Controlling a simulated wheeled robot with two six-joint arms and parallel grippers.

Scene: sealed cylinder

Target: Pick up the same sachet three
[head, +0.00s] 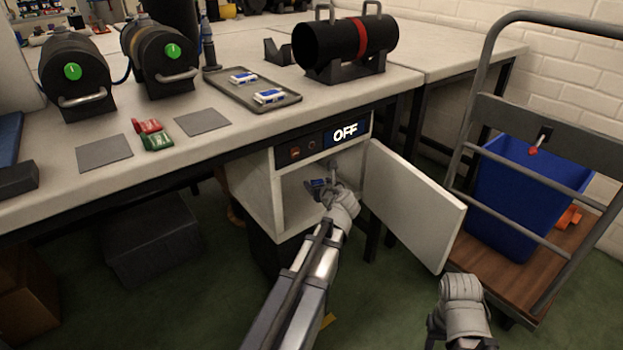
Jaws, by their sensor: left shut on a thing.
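My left gripper (326,188) reaches into the open cabinet (256,195) under the bench. Two similar blue-and-white sachets lie on the dark tray on the bench, one toward the back (243,77) and one toward the front (270,96). A red packet (147,126) and a green packet (157,141) lie on the bench to the left. My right gripper (464,288) is low at the right, outside the cabinet; its fingers cannot be made out.
The cabinet door (412,204) stands open to the right of my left arm. A panel reading OFF (345,132) is above the opening. The tray (233,95), a black cylinder (328,43) on a stand and two grey pads are on the bench. A cart with a blue bin (520,195) stands right.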

